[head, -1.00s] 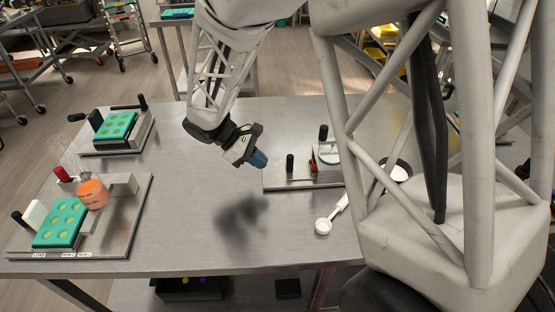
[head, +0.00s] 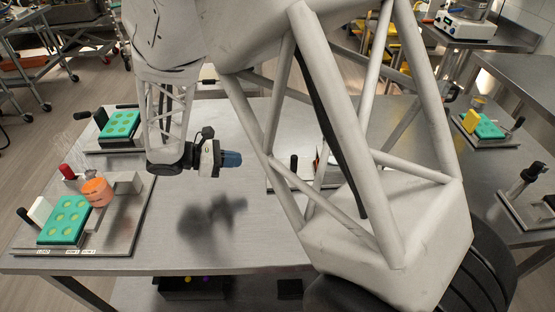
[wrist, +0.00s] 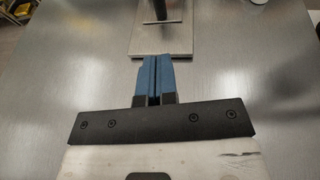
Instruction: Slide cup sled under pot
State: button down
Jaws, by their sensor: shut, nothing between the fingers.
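My gripper (head: 232,159) points right above the middle of the steel table, its blue fingers shut and empty. The wrist view shows the closed fingers (wrist: 153,75) pointing at a steel base plate (wrist: 190,46) with a dark post, apart from them. In the head view this middle station (head: 285,181) is mostly hidden behind my arm; a black upright handle (head: 294,162) shows. A clear pot with orange filling (head: 97,192) stands at the left station, behind a green mould (head: 70,219). I cannot tell which part is the cup sled.
The left station's steel base (head: 125,232) carries a red knob and a white block. Another green mould (head: 120,126) sits on a station behind it. A bench at right holds a green mould (head: 488,126) and a black-handled fixture. The table's front middle is clear.

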jog(key=shift+d, duration=0.1)
jog(key=x, duration=1.2)
jog(key=shift+d+r, duration=0.15)
jog(key=shift+r, duration=0.1)
jog(key=shift+w+d, duration=0.2)
jog(key=shift+d, duration=0.65)
jog(key=shift+d, duration=1.9)
jog(key=shift+a, duration=0.15)
jog(key=shift+s+a, duration=0.1)
jog(key=shift+a, duration=0.5)
jog(key=v, duration=1.2)
jog(key=shift+a+f, duration=0.2)
jog(key=shift+a, duration=0.15)
